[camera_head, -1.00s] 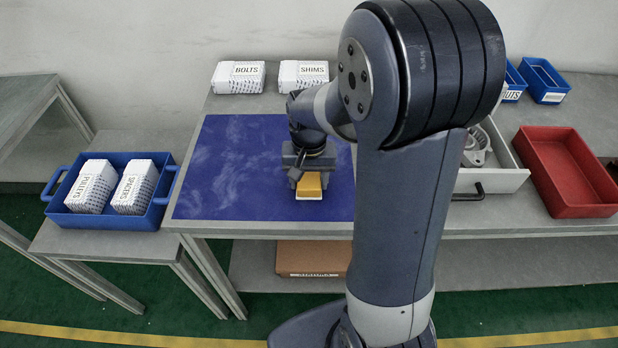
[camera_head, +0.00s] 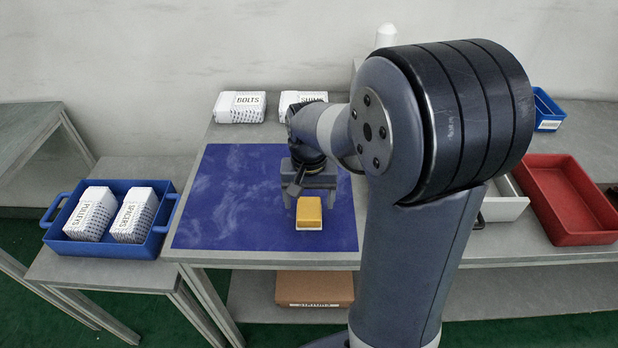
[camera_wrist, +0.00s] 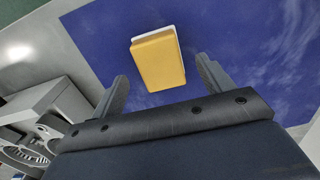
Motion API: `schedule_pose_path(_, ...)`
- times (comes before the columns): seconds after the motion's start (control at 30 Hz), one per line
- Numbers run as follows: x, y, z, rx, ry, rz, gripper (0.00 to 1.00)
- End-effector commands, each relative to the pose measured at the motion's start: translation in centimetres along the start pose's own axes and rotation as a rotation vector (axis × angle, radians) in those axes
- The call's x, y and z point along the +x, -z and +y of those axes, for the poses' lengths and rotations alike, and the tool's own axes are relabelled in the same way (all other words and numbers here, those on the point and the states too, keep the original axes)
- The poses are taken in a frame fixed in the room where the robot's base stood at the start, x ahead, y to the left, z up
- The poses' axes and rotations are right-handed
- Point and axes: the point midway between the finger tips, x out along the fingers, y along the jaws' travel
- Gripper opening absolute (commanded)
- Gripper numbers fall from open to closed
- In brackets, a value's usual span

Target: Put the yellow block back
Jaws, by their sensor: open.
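The yellow block (camera_head: 309,211) lies on the blue mat (camera_head: 235,225), near its front edge, with a white layer along its front side. In the wrist view the yellow block (camera_wrist: 158,60) sits beyond the fingertips, roughly centred between them. My gripper (camera_head: 311,203) is open and empty, behind and above the block in the head view. In the wrist view my gripper's two fingers (camera_wrist: 162,73) stand wide apart and hold nothing.
A blue tray (camera_head: 160,226) holds boxes marked PULLEYS and SPACERS at left. A BOLTS box (camera_head: 240,107) and a partly hidden SHIMS box (camera_head: 303,97) stand at the back. The mat's left half is clear.

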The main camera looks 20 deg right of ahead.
Motion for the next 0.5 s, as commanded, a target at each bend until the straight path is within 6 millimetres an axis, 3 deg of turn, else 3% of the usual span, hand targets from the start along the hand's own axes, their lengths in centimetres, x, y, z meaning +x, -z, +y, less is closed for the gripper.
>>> schedule_pose_path(0.2,-5.0,0.1,0.0,0.0,0.002,0.005,0.76)
schedule_pose_path(0.5,-8.0,0.0,0.0,0.0,0.0,0.0,0.76)
